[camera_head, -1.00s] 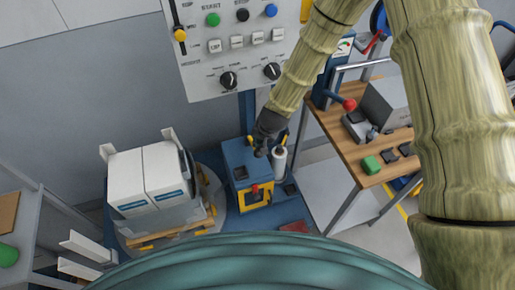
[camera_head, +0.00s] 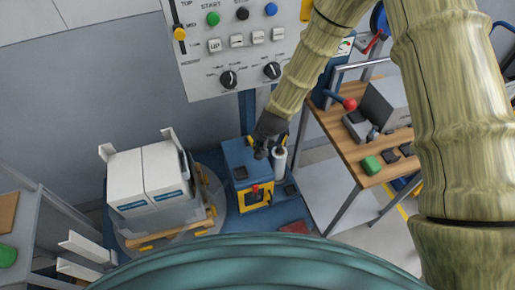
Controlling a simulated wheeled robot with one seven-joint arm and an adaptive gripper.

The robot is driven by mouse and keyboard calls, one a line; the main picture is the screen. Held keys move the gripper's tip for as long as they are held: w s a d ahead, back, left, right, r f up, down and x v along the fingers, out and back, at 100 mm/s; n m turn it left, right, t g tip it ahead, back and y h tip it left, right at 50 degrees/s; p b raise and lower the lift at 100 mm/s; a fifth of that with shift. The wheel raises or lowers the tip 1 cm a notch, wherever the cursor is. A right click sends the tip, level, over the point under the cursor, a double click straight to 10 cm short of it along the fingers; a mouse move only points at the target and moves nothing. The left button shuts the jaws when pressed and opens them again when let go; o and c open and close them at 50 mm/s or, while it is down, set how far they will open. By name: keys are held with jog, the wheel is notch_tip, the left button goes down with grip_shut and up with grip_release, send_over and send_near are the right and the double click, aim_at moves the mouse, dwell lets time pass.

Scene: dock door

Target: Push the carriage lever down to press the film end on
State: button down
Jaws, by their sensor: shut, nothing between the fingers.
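The blue carriage (camera_head: 240,158) stands on a blue base in the middle of the view, with a yellow-framed front (camera_head: 256,195) and a small red part on it. A pale film roll (camera_head: 280,158) stands upright at its right side. My gripper (camera_head: 262,152) is shut and empty, pointing down at the top right of the carriage beside the roll. I cannot tell whether it touches anything. The lever cannot be made out clearly; yellow bits show near my fingers. The film end is not discernible.
White cartons (camera_head: 148,177) sit on a pallet on the round turntable (camera_head: 218,190) at left. A control panel (camera_head: 235,50) hangs behind.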

jog(key=shift+s+d+f+b, duration=0.1)
jog(key=shift+s+f+b, duration=0.2)
jog(key=shift+f, duration=0.3)
jog(key=shift+s+d+f+b, duration=0.1)
jog(key=shift+s+f+b, duration=0.1)
jog(key=shift+f+b, duration=0.3)
dwell(1.6)
dwell(0.6)
jog(key=shift+w+a+r+p, duration=0.1)
jog(key=shift+w+r+p, duration=0.2)
jog(key=shift+r+p, duration=0.35)
jog(key=shift+w+a+r+p, duration=0.15)
jog(key=shift+w+r+p, duration=0.25)
jog(key=shift+r, duration=0.4)
jog(key=shift+w+a+r+p, duration=0.1)
jog(key=shift+w+r+p, duration=0.15)
jog(key=shift+r+p, duration=0.45)
jog(key=r+p, duration=0.1)
jog(key=w+r+p, duration=0.1)
jog(key=r, duration=0.1)
jog(key=w+r+p, duration=0.1)
jog(key=shift+a+r, duration=0.3)
jog(key=shift+r, duration=0.05)
